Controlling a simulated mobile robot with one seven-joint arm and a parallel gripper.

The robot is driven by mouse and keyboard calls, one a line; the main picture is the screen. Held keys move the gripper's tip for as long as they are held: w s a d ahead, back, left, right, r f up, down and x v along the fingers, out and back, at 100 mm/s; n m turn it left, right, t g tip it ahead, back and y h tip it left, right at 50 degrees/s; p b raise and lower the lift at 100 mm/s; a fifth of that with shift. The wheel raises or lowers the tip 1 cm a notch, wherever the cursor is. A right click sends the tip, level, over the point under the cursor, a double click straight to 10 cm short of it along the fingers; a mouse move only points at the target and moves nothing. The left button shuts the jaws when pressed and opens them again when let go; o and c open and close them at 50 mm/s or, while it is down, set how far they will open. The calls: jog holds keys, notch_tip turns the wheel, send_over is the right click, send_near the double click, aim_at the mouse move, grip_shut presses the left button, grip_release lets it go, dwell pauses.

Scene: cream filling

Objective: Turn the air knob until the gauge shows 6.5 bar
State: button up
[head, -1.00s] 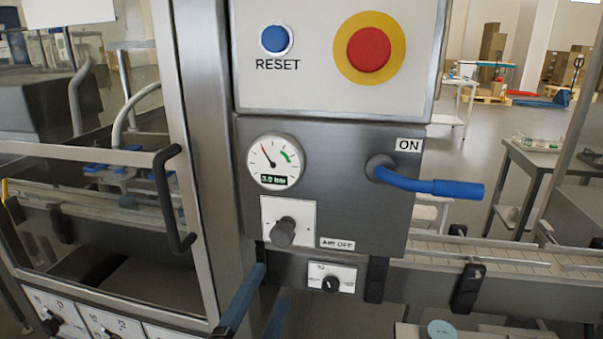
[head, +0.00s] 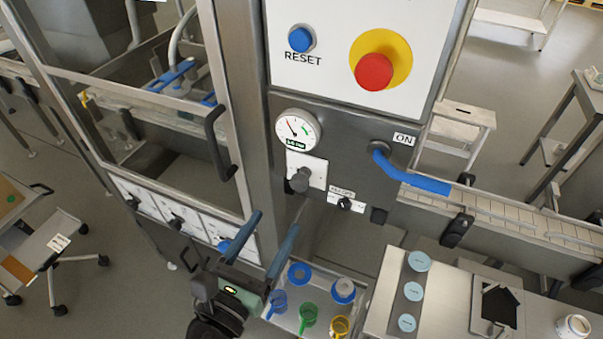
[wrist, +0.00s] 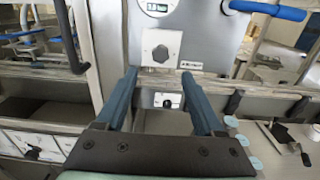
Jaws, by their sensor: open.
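The air knob (head: 300,180) is a dark grey knob on a white plate below the gauge. The round white gauge (head: 298,129) has a red needle, a green mark at its upper right and a small green readout, too small to read surely now. My gripper (head: 270,232) is open and empty, below and in front of the knob, apart from it. In the wrist view the knob (wrist: 160,53) shows above and between the two blue fingers (wrist: 165,78). The gauge's readout (wrist: 157,7) is cut off at the top there.
A blue lever handle (head: 415,181) sticks out right of the gauge beside the ON label. A smaller black knob (head: 345,204) is below. The red emergency button (head: 374,71) and blue reset button (head: 301,39) are above. The door handle (head: 215,143) is left.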

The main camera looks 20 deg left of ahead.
aim_at(297, 187)
jog(key=w, duration=0.3)
jog(key=w+p, duration=0.1)
jog(key=w, duration=0.7)
jog(key=shift+w+d+p, duration=0.2)
jog(key=shift+d+p, duration=0.05)
jog(key=shift+p, duration=0.15)
jog(key=shift+c, duration=0.2)
grip_shut()
